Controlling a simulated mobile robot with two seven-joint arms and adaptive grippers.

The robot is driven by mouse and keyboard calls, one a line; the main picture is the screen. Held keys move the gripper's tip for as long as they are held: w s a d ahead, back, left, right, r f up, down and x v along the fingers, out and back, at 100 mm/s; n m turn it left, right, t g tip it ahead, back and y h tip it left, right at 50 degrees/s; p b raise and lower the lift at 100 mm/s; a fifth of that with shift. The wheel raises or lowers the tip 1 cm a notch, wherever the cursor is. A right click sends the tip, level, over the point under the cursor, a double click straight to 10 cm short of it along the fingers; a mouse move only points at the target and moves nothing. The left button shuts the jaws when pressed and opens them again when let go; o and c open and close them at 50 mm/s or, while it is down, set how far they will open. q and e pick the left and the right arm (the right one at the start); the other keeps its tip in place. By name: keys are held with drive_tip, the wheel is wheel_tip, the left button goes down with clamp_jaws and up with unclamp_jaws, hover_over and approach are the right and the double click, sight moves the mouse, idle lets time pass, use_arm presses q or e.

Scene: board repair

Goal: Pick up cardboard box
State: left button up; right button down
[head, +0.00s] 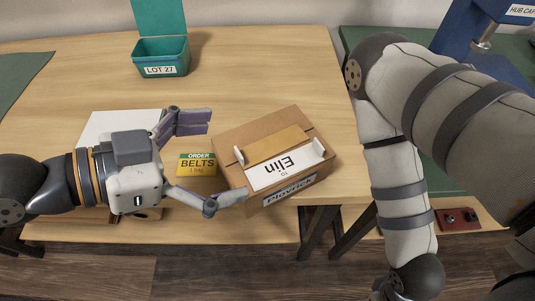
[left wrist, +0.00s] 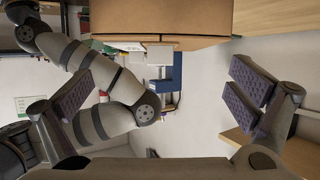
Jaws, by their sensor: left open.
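In the left wrist view the box (left wrist: 160,20) shows at the top, beyond the fingers. My left gripper (head: 210,160) is open, just left of the box, with its fingers spread toward it and nothing between them. In the left wrist view the open gripper (left wrist: 170,100) shows both padded fingers. My right arm hangs down at the right; its gripper is mostly cut off at the bottom edge, so its jaws cannot be made out.
A yellow "Order belts" card (head: 197,165) lies between the left fingers and the box. A white object (head: 105,125) lies partly under my left gripper. A teal "Lot 27" bin (head: 160,58) stands at the back. The wooden table (head: 270,70) is clear behind the box.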

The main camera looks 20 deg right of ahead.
sight(266, 145)
use_arm(q)
drive_tip(key=x, duration=0.7)
drive_tip(key=shift+w+a+f, duration=0.1)
drive_tip(key=shift+w+a, duration=0.05)
drive_tip(key=shift+w, duration=0.1)
drive_tip(key=shift+c, duration=0.2)
